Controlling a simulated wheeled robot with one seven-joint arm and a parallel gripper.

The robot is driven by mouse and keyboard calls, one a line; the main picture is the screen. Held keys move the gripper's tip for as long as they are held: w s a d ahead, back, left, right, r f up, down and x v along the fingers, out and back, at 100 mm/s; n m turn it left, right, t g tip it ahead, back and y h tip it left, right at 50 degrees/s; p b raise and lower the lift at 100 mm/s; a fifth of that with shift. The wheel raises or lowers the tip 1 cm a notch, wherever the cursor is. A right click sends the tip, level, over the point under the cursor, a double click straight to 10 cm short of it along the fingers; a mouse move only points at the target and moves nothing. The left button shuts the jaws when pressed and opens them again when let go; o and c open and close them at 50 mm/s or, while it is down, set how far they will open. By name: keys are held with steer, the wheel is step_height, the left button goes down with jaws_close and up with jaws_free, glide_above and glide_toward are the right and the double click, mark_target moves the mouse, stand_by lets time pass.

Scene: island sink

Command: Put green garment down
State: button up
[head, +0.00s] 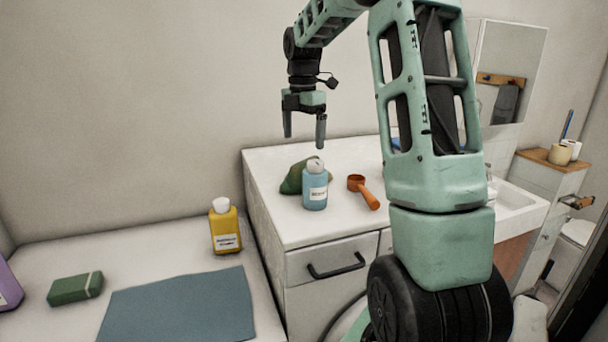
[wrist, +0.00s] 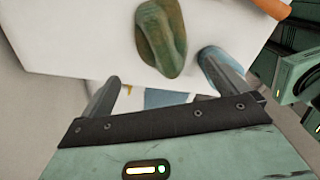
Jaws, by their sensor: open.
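The green garment (head: 292,178) lies crumpled on the raised white counter, partly hidden behind a blue bottle in the head view. In the wrist view the garment (wrist: 160,38) lies beyond my fingers as a dark green bundle. My gripper (head: 304,139) is open and points down above the counter, clear of the garment. Its spread fingers also show in the wrist view (wrist: 163,75), with nothing held between them.
The blue bottle (head: 315,190) with a white cap stands just in front of the garment. An orange scoop (head: 364,191) lies to its right. A yellow bottle (head: 224,228), a green block (head: 75,288) and a blue-grey cloth (head: 180,308) are on the lower surface.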

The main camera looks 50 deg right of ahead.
mark_target(305, 166)
step_height(305, 166, down, 4)
steer(key=shift+r+p, duration=0.1)
steer(key=shift+p, duration=0.2)
steer(key=shift+s+d+f+p, duration=0.15)
steer(key=shift+f+p, duration=0.45)
steer(key=shift+f, duration=0.8)
steer(key=shift+s+a+f+p, duration=0.1)
steer(key=shift+f+p, duration=0.45)
steer(key=shift+f, duration=0.85)
steer(key=c, duration=1.2)
steer(key=shift+o, duration=0.2)
steer(key=shift+r, duration=0.1)
